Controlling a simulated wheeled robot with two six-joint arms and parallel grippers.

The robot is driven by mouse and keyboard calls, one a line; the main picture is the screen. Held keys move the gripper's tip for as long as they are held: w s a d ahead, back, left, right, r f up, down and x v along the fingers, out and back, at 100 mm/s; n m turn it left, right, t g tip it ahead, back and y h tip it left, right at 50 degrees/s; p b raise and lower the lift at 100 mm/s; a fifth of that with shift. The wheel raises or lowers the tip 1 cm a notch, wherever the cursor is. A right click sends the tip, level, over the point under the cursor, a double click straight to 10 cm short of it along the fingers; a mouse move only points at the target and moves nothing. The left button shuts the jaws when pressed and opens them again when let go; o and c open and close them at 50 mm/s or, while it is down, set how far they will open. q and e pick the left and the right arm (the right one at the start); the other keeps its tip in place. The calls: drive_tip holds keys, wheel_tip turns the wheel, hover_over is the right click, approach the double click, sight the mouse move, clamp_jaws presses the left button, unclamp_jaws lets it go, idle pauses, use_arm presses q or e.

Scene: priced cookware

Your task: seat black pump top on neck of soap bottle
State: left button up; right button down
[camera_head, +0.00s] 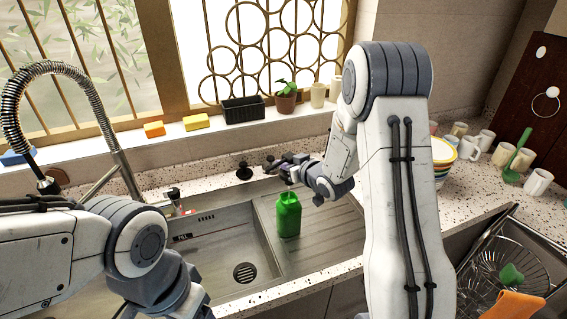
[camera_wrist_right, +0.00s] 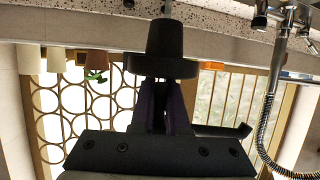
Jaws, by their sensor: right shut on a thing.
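The green soap bottle (camera_head: 288,218) stands upright on the ribbed drainboard of the sink. My right gripper (camera_head: 284,166) is just above the bottle's neck, reaching in from the right. In the right wrist view, my right gripper (camera_wrist_right: 160,105) is shut on the black pump top (camera_wrist_right: 163,40); its wide collar and the stem beyond it show past the fingertips. That view is upside down, so the stem points downward. In the head view the pump top blends with the dark fingers, and I cannot tell whether it touches the neck. My left gripper is out of view.
A dark knob fixture (camera_head: 243,171) stands on the counter behind the sink. A coiled-hose tap (camera_head: 120,165) rises at the left. Mugs (camera_head: 485,140) and a dish rack (camera_head: 510,262) are at the right. The sink basin (camera_head: 215,262) left of the bottle is clear.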

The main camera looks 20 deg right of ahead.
sight(285, 176)
drive_tip(key=shift+f+b, duration=2.2)
drive_tip(key=shift+f, duration=0.2)
drive_tip(key=shift+s, duration=0.1)
drive_tip(key=shift+f+b, duration=1.35)
drive_tip(key=shift+f, duration=0.05)
drive_tip(key=shift+f+b, duration=0.8)
drive_tip(key=shift+b, duration=0.1)
drive_tip(key=shift+f, duration=0.1)
drive_tip(key=shift+c, duration=1)
unclamp_jaws()
